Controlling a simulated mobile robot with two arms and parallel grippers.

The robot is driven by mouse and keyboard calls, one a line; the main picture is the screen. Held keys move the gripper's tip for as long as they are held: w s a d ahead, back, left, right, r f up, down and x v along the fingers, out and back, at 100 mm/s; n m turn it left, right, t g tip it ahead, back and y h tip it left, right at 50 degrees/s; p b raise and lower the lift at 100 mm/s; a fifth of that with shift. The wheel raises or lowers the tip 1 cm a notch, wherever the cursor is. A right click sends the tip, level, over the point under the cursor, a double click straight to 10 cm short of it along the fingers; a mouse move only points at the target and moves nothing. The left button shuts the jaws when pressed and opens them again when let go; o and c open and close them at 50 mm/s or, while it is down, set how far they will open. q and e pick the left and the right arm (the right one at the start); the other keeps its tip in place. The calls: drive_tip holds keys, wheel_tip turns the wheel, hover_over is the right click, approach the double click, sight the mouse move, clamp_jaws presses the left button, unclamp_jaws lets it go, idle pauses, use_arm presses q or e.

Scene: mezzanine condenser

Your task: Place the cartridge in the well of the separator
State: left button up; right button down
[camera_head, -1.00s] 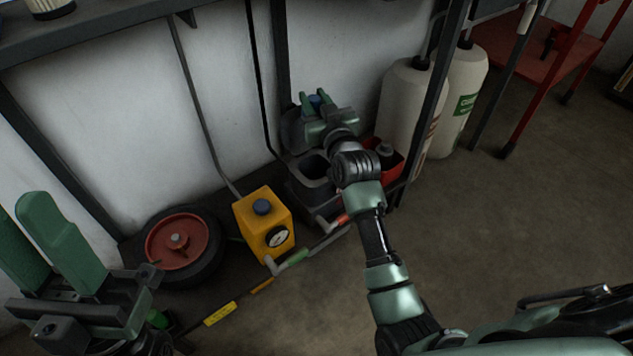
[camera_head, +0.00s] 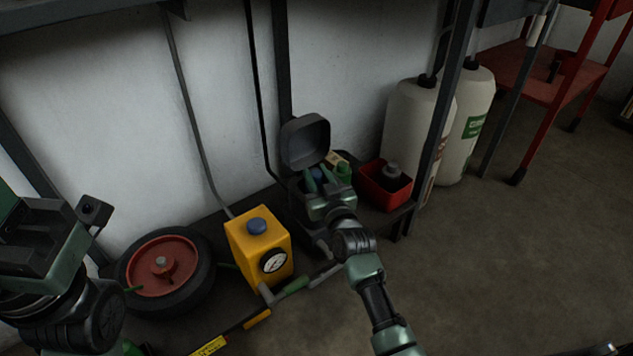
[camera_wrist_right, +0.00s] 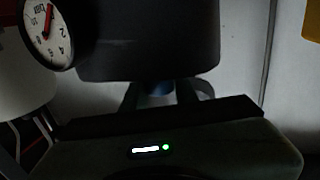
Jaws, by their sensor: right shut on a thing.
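The separator is the dark grey unit with its lid (camera_head: 305,141) standing open against the wall. My right gripper (camera_head: 319,178) is over the separator's body, just in front of the raised lid. It is shut on the cartridge (camera_head: 319,174), of which only a small blue part shows between the green fingers. In the right wrist view the cartridge (camera_wrist_right: 158,88) shows as a dim blue shape between the fingers, below a dark panel. The well is hidden behind my gripper, so I cannot tell whether the cartridge touches it. My left gripper (camera_head: 22,232) is at the left edge, its fingers cut off.
A yellow box with a gauge (camera_head: 258,245) and a wheel (camera_head: 165,264) stand left of the separator. A red tray (camera_head: 377,193) holding a dark bottle is close on the right. White canisters (camera_head: 412,125) stand behind a dark post.

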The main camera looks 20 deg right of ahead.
idle(0.3)
drive_tip(key=shift+f, duration=0.2)
drive_tip(key=c, duration=1.1)
unclamp_jaws()
drive_tip(key=shift+r, duration=0.1)
